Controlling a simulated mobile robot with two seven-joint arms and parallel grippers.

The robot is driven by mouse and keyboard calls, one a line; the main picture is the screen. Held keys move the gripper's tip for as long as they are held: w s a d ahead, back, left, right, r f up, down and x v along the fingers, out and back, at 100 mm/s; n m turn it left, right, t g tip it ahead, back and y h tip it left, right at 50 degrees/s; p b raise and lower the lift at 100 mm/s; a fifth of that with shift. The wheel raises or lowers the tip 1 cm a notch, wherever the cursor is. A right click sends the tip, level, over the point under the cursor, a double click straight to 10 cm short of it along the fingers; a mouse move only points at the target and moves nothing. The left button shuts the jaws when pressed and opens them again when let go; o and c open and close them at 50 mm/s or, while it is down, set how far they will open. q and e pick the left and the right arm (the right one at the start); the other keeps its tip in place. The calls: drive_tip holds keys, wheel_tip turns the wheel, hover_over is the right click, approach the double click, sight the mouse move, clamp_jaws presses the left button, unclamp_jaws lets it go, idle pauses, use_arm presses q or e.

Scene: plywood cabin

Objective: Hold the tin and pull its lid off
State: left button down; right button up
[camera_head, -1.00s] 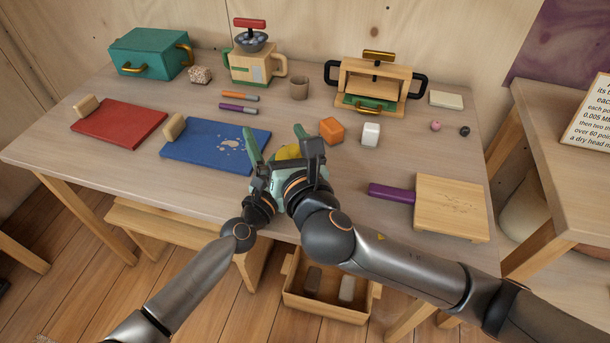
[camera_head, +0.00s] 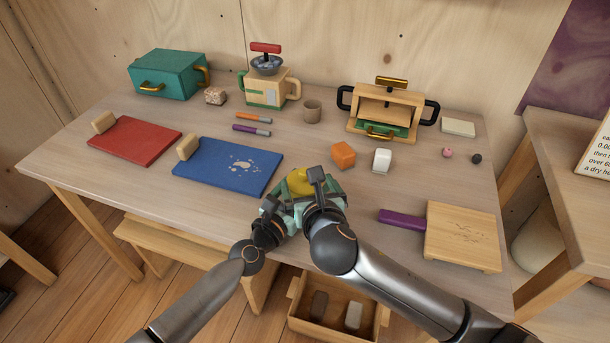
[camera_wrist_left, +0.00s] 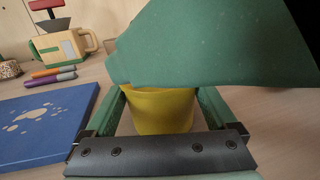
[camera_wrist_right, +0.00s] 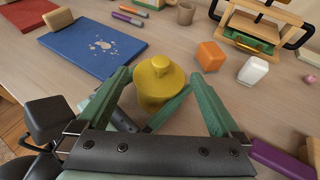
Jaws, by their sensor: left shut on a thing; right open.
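The yellow tin (camera_head: 298,183) is upright near the table's front edge, and its round, knobbed lid (camera_wrist_right: 160,67) is on it in the right wrist view. My left gripper (camera_head: 284,203) is shut on the tin's body; the left wrist view shows the tin (camera_wrist_left: 162,110) between its green fingers. My right gripper (camera_head: 320,183) is open beside and above the tin. In the right wrist view the lid is between and beyond its spread fingers, with no contact visible. A large green part hides the tin's top in the left wrist view.
The blue board (camera_head: 228,166) lies to the left of the tin. An orange cube (camera_head: 343,155) and a white block (camera_head: 382,160) stand behind and to the right. A purple-handled board (camera_head: 462,236) lies at the right. An open drawer (camera_head: 335,322) is below the table edge.

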sight(305, 175)
drive_tip(key=shift+x, duration=2.3)
drive_tip(key=shift+c, duration=0.2)
drive_tip(key=c, duration=1.2)
drive_tip(key=shift+r, duration=0.25)
clamp_jaws()
drive_tip(key=shift+r, duration=0.1)
drive_tip(key=shift+r, duration=0.2)
drive_tip(key=shift+r, duration=0.9)
